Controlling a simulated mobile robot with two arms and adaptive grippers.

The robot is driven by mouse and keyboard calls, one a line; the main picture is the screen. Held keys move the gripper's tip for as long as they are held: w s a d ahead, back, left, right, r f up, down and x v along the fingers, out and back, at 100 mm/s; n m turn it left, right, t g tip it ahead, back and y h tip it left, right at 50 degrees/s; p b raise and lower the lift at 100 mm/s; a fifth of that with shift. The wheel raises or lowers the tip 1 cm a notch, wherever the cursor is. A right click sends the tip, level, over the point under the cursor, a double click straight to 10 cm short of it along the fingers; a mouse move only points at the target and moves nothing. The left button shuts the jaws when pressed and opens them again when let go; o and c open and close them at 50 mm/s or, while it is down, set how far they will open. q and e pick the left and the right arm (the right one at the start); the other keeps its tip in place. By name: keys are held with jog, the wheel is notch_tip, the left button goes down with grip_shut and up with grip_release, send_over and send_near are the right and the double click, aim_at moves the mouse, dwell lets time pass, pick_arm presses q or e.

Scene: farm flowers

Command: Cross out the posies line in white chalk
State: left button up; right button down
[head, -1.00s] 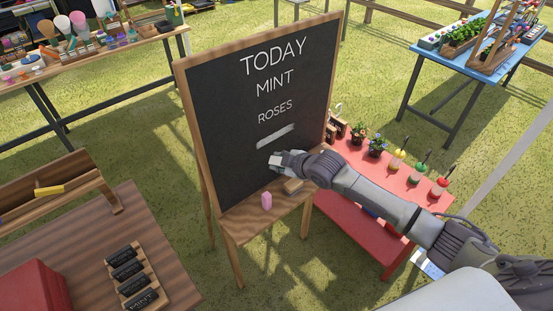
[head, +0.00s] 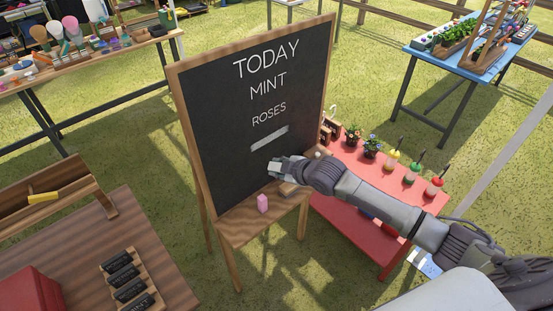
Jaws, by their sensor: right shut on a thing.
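The blackboard (head: 215,150) stands on a wooden easel and reads TODAY, MINT and ROSES in white. Below ROSES, a thick pale band (head: 269,138) lies across the board where a fourth line would be; no letters are readable in it. My right gripper (head: 276,168) is just below this band, close to the board face. It is shut on a small whitish piece that looks like the white chalk, mostly hidden by the fingers. My left gripper is out of view.
A wooden block (head: 289,188) lies on the ledge under my right gripper. A red table (head: 395,185) with potted flowers and coloured bottles stands right of the easel, beneath my right arm. A brown table (head: 185,292) with black label blocks is at the lower left.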

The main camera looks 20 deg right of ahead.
jog(key=shift+w+a+f+b, duration=0.1)
jog(key=shift+w+f+b, duration=0.1)
jog(key=shift+w+b, duration=0.2)
jog(key=shift+w+a+f+t+y+b, duration=0.15)
jog(key=shift+w+a+t+b, duration=0.3)
jog(key=shift+w+b, duration=0.8)
jog(key=shift+w+a+t+y+b, duration=0.35)
jog(key=shift+w+b, duration=0.55)
jog(key=shift+b, duration=0.6)
jog(key=shift+w+a+f+t+y+b, duration=0.1)
jog(key=shift+w+a+t+b, duration=0.35)
jog(key=shift+w+b, duration=0.8)
jog(key=shift+s+r, duration=0.1)
jog(key=shift+s, duration=0.1)
jog(key=shift+w+a+b, duration=0.2)
jog(key=shift+w+b, duration=0.25)
jog(key=shift+w, duration=0.2)
jog(key=shift+d, duration=0.15)
